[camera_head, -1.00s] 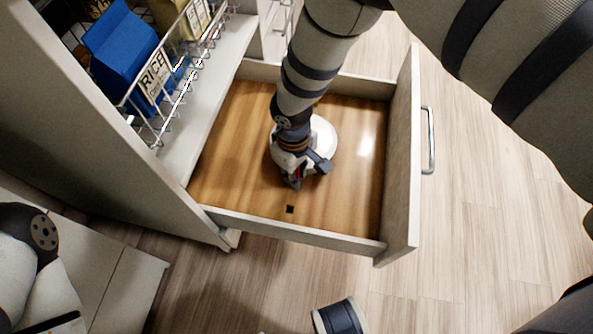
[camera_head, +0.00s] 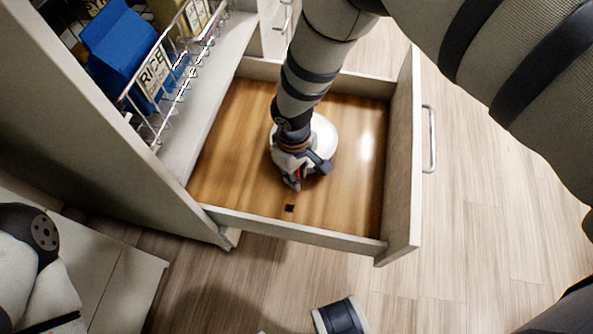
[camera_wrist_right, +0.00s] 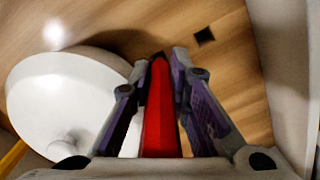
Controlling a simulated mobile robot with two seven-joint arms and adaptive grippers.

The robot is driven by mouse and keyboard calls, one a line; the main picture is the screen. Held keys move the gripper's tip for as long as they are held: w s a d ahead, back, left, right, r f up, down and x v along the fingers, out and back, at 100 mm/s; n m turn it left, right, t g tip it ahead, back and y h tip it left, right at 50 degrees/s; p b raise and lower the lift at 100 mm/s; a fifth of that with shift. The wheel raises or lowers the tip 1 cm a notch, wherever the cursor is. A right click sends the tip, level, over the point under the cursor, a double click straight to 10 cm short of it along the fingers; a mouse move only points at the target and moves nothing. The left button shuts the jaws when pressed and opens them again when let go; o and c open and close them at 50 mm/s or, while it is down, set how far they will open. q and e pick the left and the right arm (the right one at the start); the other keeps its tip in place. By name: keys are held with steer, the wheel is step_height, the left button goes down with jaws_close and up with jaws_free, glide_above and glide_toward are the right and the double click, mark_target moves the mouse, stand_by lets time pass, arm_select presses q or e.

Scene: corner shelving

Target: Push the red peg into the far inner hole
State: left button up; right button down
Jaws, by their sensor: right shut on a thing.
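The red peg (camera_wrist_right: 159,112) is held lengthwise between the fingers of my right gripper (camera_wrist_right: 166,65), which is shut on it. In the head view my right gripper (camera_head: 294,184) points down into the open drawer, and only a little red shows at its fingers. A small dark square hole (camera_head: 289,208) is in the wooden drawer floor, near the drawer wall closest to the camera. In the wrist view the hole (camera_wrist_right: 204,35) lies beyond and right of the peg's tip, apart from it. My left gripper is not in view.
The open drawer (camera_head: 300,228) has pale walls around its floor. A white round object (camera_head: 325,133) sits beside my right gripper and also fills the left of the wrist view (camera_wrist_right: 60,95). A wire basket with a blue rice package (camera_head: 118,45) stands on the shelf at upper left.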

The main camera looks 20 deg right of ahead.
steer(key=shift+f+b, duration=0.55)
steer(key=shift+f, duration=0.45)
steer(key=c, duration=1.4)
jaws_free()
steer(key=shift+c, duration=0.2)
steer(key=shift+r, duration=0.1)
steer(key=r, duration=1.1)
steer(key=shift+w+a+r, duration=0.15)
steer(key=shift+w+r, duration=0.1)
steer(key=shift+r, duration=0.15)
